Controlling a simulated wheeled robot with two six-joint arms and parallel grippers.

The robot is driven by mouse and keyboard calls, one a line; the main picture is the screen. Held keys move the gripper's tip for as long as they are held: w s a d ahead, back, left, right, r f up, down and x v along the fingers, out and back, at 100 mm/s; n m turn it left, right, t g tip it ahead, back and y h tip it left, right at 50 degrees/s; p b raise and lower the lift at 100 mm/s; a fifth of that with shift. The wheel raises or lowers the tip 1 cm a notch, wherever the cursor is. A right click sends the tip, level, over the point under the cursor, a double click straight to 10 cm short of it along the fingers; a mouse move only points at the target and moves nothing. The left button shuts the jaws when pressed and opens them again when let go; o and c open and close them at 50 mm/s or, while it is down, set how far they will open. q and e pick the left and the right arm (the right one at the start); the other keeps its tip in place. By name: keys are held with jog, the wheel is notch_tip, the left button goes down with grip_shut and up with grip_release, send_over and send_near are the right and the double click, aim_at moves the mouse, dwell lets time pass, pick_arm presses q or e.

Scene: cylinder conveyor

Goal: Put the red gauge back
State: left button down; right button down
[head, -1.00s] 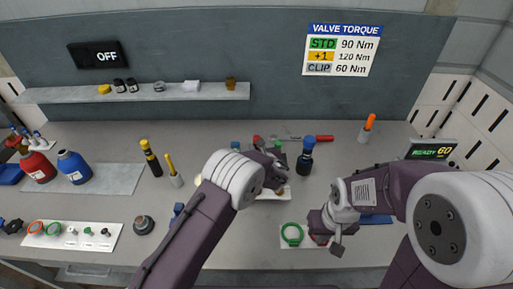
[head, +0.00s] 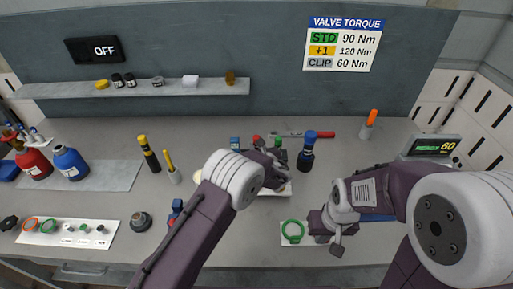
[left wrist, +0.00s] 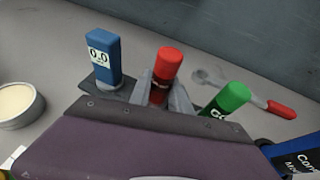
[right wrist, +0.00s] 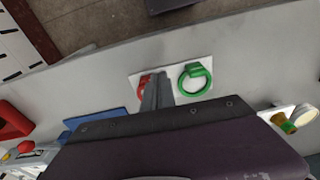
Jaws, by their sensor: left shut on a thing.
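My left gripper (left wrist: 160,95) is shut on the red gauge (left wrist: 168,65), a red-capped cylinder with a dark lower body, upright between the fingers. Its red top also shows in the head view (head: 256,140), behind my left gripper (head: 272,165). Its lower end is hidden, so I cannot tell whether it touches the white holder (head: 270,193) below. A blue gauge reading 0.0 (left wrist: 102,52) stands to its left and a green-capped one (left wrist: 228,98) to its right. My right gripper (right wrist: 157,88) looks shut, over a white card beside a red ring (right wrist: 144,82).
A green ring (head: 292,231) lies on the card by my right gripper. Yellow-capped tools (head: 148,153) stand left.

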aim_at(257, 138)
pick_arm(q)
jog(key=shift+f+b, duration=0.3)
jog(key=shift+f, duration=0.05)
pick_arm(e)
jog(key=shift+f, duration=0.4)
pick_arm(q)
jog(key=c, duration=1.1)
grip_release()
jog(key=shift+r, duration=0.15)
pick_arm(e)
jog(key=shift+r, duration=0.15)
pick_arm(q)
jog(key=shift+r+p, duration=1.75)
jog(key=shift+r, duration=1.2)
pick_arm(e)
notch_tip(257, 138, up, 3)
jog(key=shift+r, duration=0.1)
pick_arm(q)
jog(key=shift+s+f, duration=0.1)
jog(key=shift+f, duration=0.05)
